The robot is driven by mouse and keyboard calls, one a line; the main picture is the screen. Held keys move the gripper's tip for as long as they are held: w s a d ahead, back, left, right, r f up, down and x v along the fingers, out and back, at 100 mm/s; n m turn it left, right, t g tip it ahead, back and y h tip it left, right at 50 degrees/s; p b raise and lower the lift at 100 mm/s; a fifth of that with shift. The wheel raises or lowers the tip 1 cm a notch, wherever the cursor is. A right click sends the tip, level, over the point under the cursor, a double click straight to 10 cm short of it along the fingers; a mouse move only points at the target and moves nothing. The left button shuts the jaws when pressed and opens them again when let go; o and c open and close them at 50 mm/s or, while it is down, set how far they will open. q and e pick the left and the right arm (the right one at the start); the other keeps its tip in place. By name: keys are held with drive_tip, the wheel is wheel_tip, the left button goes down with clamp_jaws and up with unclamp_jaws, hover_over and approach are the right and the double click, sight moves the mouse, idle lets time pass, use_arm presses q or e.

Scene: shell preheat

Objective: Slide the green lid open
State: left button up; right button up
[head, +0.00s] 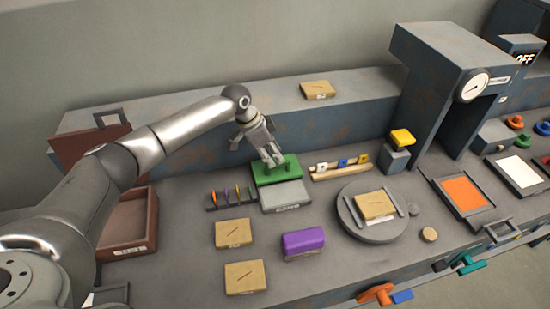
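The green lid (289,167) lies at the back of the bench's middle, next to the grey tray-like box (286,195) with a small label on its front. My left gripper (273,162) reaches down from the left arm with its fingertips at the green lid, beside a small raised part on it. The fingers look close together, but I cannot tell whether they grip that part. My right gripper does not show.
Tan blocks (233,233) and a purple block (303,241) lie in front. A slotted rack with coloured pegs (231,198) stands to the left, a wooden rack (340,167) to the right. A round plate (352,219) and a gauge press (440,75) stand further right.

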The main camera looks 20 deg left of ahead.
use_arm(q)
drive_tip(key=v, duration=0.9)
drive_tip(key=shift+s, duration=0.1)
